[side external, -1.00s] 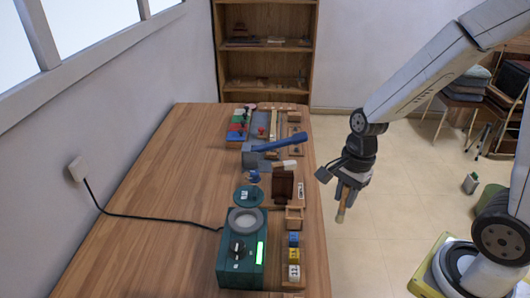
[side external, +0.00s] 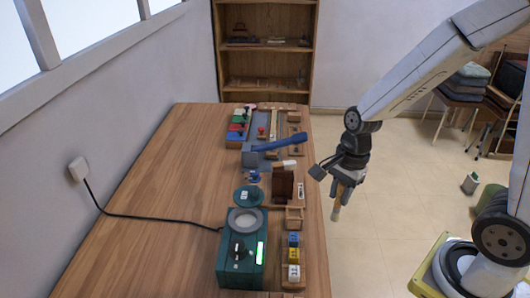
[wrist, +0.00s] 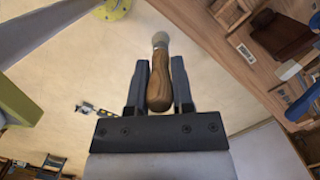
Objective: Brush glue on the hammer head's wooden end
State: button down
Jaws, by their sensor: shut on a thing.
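My gripper (side external: 346,184) is shut on a brush with a wooden handle (wrist: 157,82). The brush points down in the side view (side external: 337,206), over the floor just right of the table edge. Its pale tip (wrist: 160,40) sticks out past the fingers in the wrist view. What looks like the hammer head (side external: 284,165), a pale piece with a wooden part, is at the top of a dark brown block (side external: 283,186) on the table, left of my gripper and apart from it.
A round green lid (side external: 248,196) lies behind the pot. A blue-handled tool (side external: 280,143) and a tray of coloured pieces (side external: 238,128) are farther back. A small wooden frame (side external: 294,217) and numbered blocks (side external: 294,256) line the right table edge. The left tabletop (side external: 150,190) is mostly clear.

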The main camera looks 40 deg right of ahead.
jog(key=w+a, duration=1.3)
jog(key=w, duration=0.4)
jog(key=shift+w+a, duration=0.15)
jog(key=shift+a, duration=0.15)
jog(key=shift+f, duration=0.1)
jog(key=shift+f, duration=2.9)
jog(key=shift+f, duration=0.55)
jog(key=shift+r, duration=0.1)
notch_tip(320, 180, up, 7)
dwell(0.6)
jog(key=shift+d, duration=0.1)
dwell(0.5)
